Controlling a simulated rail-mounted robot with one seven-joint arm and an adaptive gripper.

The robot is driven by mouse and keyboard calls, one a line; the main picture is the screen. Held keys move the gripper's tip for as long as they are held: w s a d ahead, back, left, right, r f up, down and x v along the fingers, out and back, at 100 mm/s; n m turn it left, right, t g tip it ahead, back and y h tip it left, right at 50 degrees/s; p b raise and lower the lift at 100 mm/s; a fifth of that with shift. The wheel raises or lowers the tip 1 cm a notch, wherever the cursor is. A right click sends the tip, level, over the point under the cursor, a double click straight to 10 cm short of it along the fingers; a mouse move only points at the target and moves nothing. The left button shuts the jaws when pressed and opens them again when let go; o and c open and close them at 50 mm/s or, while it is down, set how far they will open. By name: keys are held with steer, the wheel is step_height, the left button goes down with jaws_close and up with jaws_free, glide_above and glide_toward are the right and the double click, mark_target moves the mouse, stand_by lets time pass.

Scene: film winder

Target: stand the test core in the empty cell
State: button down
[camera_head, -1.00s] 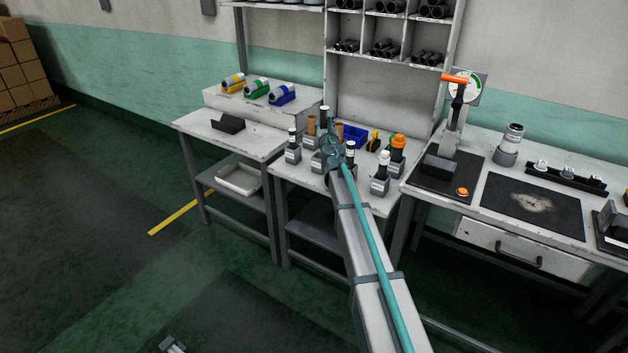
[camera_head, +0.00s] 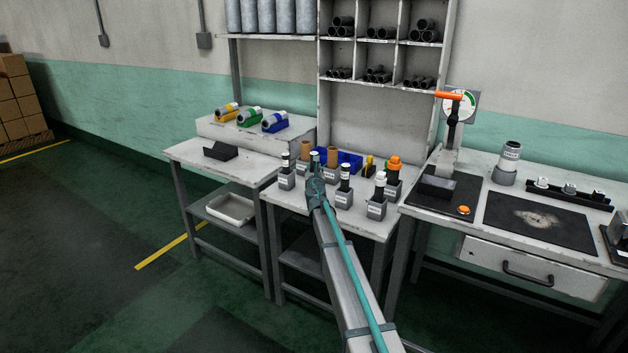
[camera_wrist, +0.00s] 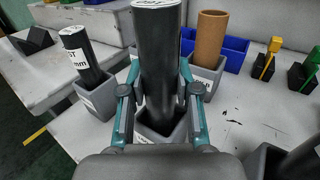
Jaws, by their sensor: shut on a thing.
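The test core is a black cylinder (camera_wrist: 157,60) with a white printed top, upright between the fingers of my gripper (camera_wrist: 160,98) in the wrist view. My gripper is shut on it. Its lower end shows at the mouth of a grey square cell (camera_wrist: 152,136); how deep it sits, or whether it touches the floor of the cell, I cannot tell. In the head view the core's pale top (camera_head: 314,156) shows just above my gripper (camera_head: 315,182), which hides the cell below.
Left stands another black core in a labelled grey cell (camera_wrist: 92,97). Behind right is a brown core (camera_wrist: 209,40) in its cell, with a blue bin (camera_wrist: 233,52) beyond. Several more filled cells, including one with an orange-topped core (camera_head: 394,164), crowd the bench to the right.

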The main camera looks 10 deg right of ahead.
steer(key=shift+f+b, duration=0.35)
steer(key=shift+f, duration=0.75)
steer(key=shift+f, duration=0.1)
steer(key=shift+f, duration=0.15)
steer(key=c, duration=0.8)
jaws_free()
steer(key=shift+r, duration=0.2)
steer(key=shift+s+r, duration=0.1)
steer(key=s, duration=0.4)
steer(key=s+a, duration=0.1)
steer(key=s, duration=0.6)
steer(key=shift+s+a, duration=0.15)
steer(key=shift+s, duration=0.25)
